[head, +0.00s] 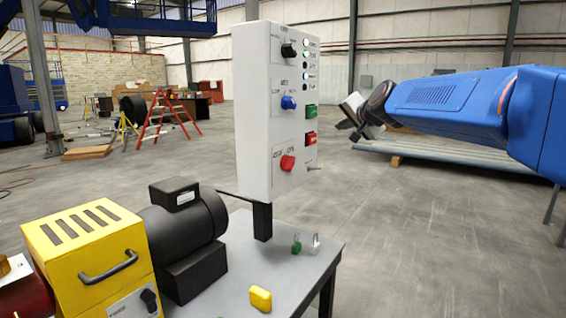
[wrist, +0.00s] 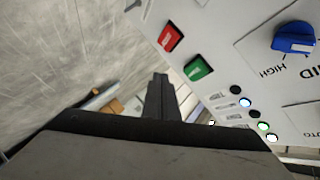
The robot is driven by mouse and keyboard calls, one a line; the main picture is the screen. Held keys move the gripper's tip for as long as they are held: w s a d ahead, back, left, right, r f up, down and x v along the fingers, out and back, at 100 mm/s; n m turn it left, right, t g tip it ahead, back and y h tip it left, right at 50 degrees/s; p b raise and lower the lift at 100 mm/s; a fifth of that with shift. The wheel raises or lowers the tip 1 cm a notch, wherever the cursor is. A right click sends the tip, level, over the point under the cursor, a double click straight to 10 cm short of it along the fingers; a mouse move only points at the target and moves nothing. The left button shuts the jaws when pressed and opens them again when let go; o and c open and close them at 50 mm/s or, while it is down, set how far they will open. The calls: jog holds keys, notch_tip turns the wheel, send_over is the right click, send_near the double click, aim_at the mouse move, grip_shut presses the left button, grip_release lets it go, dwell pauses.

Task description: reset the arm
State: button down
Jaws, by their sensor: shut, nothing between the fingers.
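My gripper (head: 357,130) is at the end of the blue arm in the head view, to the right of the white control panel and apart from it. In the wrist view the gripper's fingers (wrist: 161,97) are together, with nothing between them. The control panel (head: 252,110) stands upright on a post and carries a black knob (head: 289,50), a blue knob (head: 288,102), a red knob (head: 287,162), a green button (head: 310,111), a red button (head: 310,138) and several indicator lights. The wrist view shows the blue knob (wrist: 294,38), red button (wrist: 170,38) and green button (wrist: 198,68) close by.
A red ladder (head: 168,117) stands far back. Open floor lies right of the table.

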jog(key=s+d+f+n+g+h, duration=0.1)
jog(key=s+d+f+n+g, duration=0.1)
jog(key=s+f, duration=0.9)
jog(key=s+d+f+n+g+h, duration=0.1)
jog(key=s+d+f+n+g, duration=0.1)
jog(key=s+f, duration=1)
jog(key=s+d+f+n+g, duration=0.2)
jog(key=s+f, duration=0.9)
jog(key=s, duration=1.4)
jog(key=n+g, duration=0.2)
jog(key=g, duration=0.1)
jog(key=shift+s+d+f+h, duration=0.15)
jog(key=shift+s+f+h, duration=0.2)
jog(key=shift+s+h, duration=0.05)
